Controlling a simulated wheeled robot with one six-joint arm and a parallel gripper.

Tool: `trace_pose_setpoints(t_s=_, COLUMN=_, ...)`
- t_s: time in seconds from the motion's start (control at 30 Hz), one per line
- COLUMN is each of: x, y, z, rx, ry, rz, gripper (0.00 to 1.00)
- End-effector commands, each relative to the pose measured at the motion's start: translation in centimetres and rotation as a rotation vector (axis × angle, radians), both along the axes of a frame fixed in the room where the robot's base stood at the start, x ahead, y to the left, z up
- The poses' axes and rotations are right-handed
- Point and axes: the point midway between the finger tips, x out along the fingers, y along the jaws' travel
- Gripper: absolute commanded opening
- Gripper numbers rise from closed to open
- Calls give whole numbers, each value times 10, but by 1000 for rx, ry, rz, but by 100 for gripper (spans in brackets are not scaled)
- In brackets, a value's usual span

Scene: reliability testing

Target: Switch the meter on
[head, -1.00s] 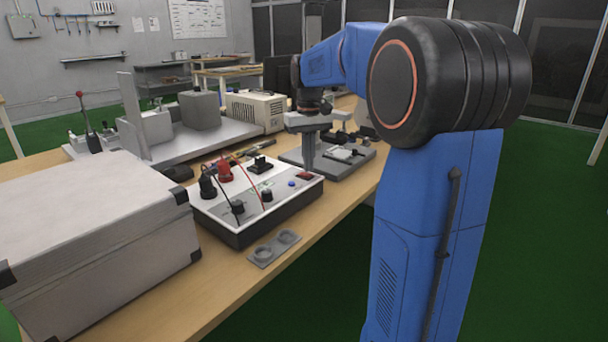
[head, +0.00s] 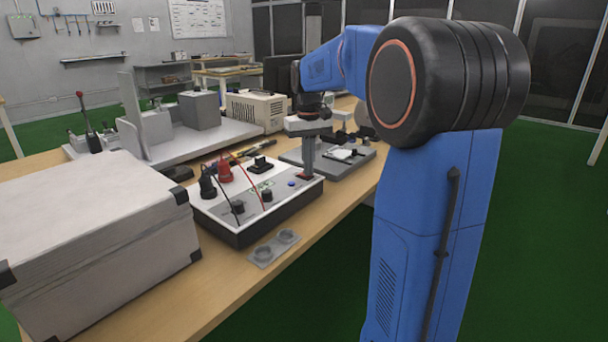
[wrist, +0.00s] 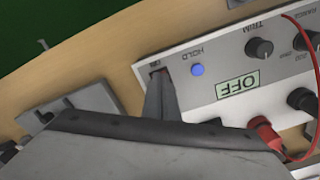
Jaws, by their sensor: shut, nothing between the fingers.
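The meter (head: 232,222) is a white-topped box with dark sides on the bench, with black and red plugs, knobs and a blue button. In the wrist view its panel (wrist: 225,110) shows a blue HOLD button (wrist: 197,69), a TRIM knob and a small display (wrist: 238,85) reading OFF. A red rocker switch (head: 304,176) sits at the panel's right corner. My gripper (head: 305,168) is shut and empty, pointing down with its tips at this switch. In the wrist view the fingers cover most of the switch (wrist: 157,72); whether they touch it is unclear.
A large grey case (head: 90,225) stands left of the meter. A grey plate with two rings (head: 274,248) lies in front. A dark grey fixture (head: 350,162) lies behind my gripper, and a pale instrument (head: 256,110) stands farther back.

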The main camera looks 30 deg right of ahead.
Motion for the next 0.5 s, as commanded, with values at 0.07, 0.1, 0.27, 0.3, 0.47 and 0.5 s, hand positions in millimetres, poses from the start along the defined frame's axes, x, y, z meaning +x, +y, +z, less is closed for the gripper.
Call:
trace_pose_setpoints(t_s=0.07, x=0, y=0, z=-1, rx=0, ry=0, rz=0, gripper=0)
trace_pose_setpoints(t_s=0.1, x=0, y=0, z=-2, rx=0, ry=0, rz=0, gripper=0)
trace_pose_setpoints(t_s=0.27, x=0, y=0, z=-4, rx=0, ry=0, rz=0, gripper=0)
trace_pose_setpoints(t_s=0.3, x=0, y=0, z=-4, rx=0, ry=0, rz=0, gripper=0)
trace_pose_setpoints(t_s=0.47, x=0, y=0, z=0, rx=0, ry=0, rz=0, gripper=0)
trace_pose_setpoints(t_s=0.5, x=0, y=0, z=3, rx=0, ry=0, rz=0, gripper=0)
